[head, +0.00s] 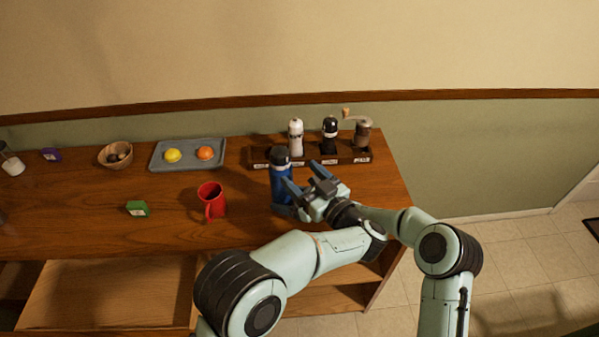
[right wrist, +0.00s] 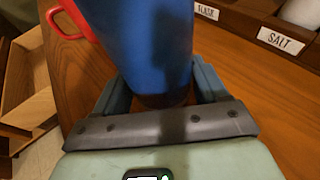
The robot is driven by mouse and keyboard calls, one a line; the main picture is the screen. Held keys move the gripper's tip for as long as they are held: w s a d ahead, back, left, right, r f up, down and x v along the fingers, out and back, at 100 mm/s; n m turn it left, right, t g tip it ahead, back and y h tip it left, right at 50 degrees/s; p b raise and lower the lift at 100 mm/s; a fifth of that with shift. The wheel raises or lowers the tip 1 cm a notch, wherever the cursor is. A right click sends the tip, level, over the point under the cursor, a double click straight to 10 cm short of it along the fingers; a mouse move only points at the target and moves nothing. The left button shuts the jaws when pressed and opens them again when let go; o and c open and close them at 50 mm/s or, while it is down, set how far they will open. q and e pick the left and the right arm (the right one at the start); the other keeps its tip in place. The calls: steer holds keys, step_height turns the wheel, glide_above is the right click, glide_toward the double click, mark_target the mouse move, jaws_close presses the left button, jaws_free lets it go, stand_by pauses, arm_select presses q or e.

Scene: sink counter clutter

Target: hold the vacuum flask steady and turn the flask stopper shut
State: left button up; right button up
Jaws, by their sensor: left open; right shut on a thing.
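The vacuum flask (head: 281,181) is a blue upright cylinder on the wooden counter. It fills the upper middle of the right wrist view (right wrist: 140,40). Its dark stopper (head: 280,155) sits on top; I cannot tell how tightly it is turned. My right gripper (head: 285,211) is shut on the lower part of the flask, with a finger on each side in the right wrist view (right wrist: 160,88). The stopper is outside the right wrist view.
A labelled wooden rack (head: 262,157) behind holds a white shaker (head: 295,137), a black mill (head: 330,136) and a grinder (head: 363,134). A red mug (head: 211,197) stands left of the flask. A grey tray (head: 215,146) with fruit, a bowl (head: 116,155) and a green box (head: 137,208) lie further left.

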steer(key=o, duration=0.8)
